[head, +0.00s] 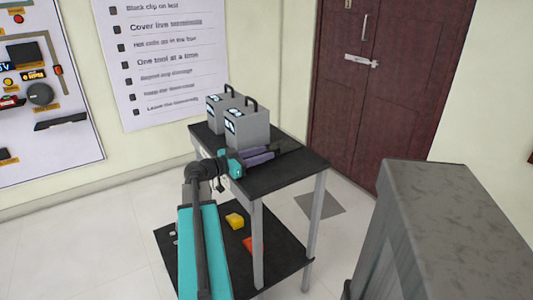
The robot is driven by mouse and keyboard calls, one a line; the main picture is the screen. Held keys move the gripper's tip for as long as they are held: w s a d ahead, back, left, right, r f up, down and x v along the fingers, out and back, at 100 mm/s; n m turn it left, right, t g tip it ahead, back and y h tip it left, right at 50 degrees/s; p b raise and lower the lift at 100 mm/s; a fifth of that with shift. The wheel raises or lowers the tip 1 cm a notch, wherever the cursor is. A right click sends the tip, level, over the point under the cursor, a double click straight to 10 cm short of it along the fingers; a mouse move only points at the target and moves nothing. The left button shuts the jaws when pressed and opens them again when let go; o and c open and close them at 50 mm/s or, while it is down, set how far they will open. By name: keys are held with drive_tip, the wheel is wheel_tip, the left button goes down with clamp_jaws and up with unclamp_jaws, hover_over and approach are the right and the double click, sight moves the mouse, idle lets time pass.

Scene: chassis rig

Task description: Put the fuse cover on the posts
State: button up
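My gripper (264,154) is at the end of my teal and dark arm. It is low over the black top of a grey-legged cart, just in front of two grey boxes. Its purple-grey front part points right. It is too small to tell whether the fingers are open, or whether anything is between them. I cannot make out a fuse cover or posts for certain. A yellow block-like thing (235,221) and an orange-red thing (249,244), partly hidden by a cart leg, lie on the lower shelf.
Two grey boxes (248,128) with black handles stand on the cart top (290,172), whose right part is clear. A grey cabinet-like block (445,225) stands at the right. A tool board (45,130) and a poster hang on the wall. A dark red door (385,90) is behind.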

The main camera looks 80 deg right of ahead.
drive_tip(key=shift+s+d, duration=0.5)
drive_tip(key=shift+s, duration=0.05)
drive_tip(key=shift+c, duration=0.5)
clamp_jaws()
